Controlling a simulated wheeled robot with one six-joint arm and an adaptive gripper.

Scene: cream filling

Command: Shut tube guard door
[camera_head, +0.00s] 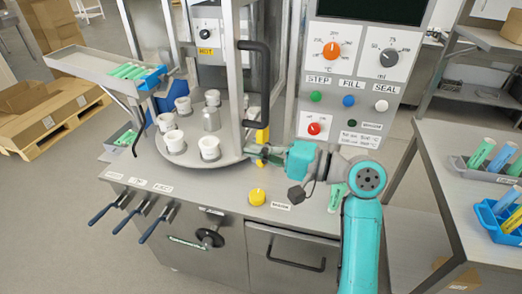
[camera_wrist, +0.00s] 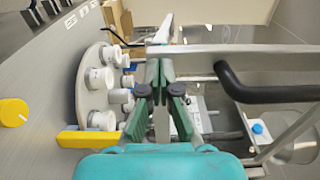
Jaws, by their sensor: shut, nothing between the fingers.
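The tube guard door (camera_head: 236,75) is an upright metal frame with a black bar handle (camera_head: 260,95), at the right front of the round turntable (camera_head: 188,154). My gripper (camera_head: 262,152) is shut and empty, low beside the door's bottom edge and below the handle. In the wrist view the shut fingers (camera_wrist: 165,88) point along the door frame (camera_wrist: 225,50), with the handle (camera_wrist: 265,92) to their right. Whether the fingers touch the frame is unclear. The front of the turntable shows uncovered; I cannot tell how far the door stands from its closed position.
White cups (camera_head: 209,147) stand on the turntable. A yellow block (camera_head: 262,134) is close to my gripper, and a yellow button (camera_head: 257,197) is on the bench top. The control panel (camera_head: 352,90) rises behind my arm. A side table (camera_head: 460,210) stands at right.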

